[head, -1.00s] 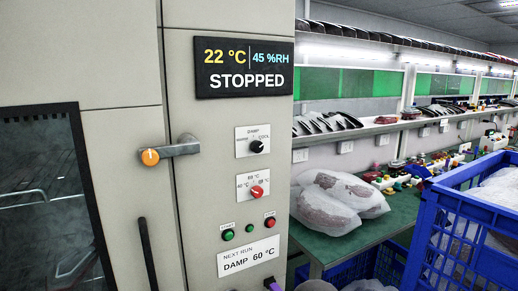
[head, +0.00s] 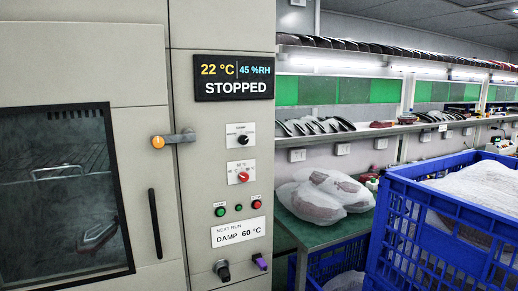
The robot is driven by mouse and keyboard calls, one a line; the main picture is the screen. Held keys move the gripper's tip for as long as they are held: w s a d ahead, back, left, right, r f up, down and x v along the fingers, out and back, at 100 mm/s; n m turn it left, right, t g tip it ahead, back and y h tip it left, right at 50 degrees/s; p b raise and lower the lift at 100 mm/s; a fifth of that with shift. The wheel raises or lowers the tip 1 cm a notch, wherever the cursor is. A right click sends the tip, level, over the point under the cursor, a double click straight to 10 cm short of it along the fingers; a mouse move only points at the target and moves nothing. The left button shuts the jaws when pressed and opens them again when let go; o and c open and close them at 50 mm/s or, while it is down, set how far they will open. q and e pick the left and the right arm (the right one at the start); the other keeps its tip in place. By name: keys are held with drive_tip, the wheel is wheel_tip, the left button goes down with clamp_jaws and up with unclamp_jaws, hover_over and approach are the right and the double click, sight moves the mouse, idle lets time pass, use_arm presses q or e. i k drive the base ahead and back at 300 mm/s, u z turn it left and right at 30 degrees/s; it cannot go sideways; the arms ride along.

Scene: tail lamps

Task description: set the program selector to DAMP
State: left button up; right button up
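The program selector (head: 243,139) is a black knob on a white plate on the grey cabinet's control panel, below the display. A label above the knob is too small to read surely now; the earlier frame shows DAMP there. Its pointer is too small to read. The display (head: 234,78) reads 22 °C, 45 %RH and STOPPED. A card (head: 239,232) below reads NEXT RUN, DAMP 60 °C. Neither of my grippers is in view.
A red knob (head: 243,177) sits below the selector, above green and red buttons. An orange-tipped door handle (head: 158,142) projects on the left. A blue crate (head: 440,215) and green bench (head: 300,234) stand right.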

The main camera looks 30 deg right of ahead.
sight(244, 140)
drive_tip(key=z, duration=0.05)
drive_tip(key=k, duration=0.45)
drive_tip(key=u, duration=0.45)
drive_tip(key=i, duration=1.75)
drive_tip(key=z, duration=0.8)
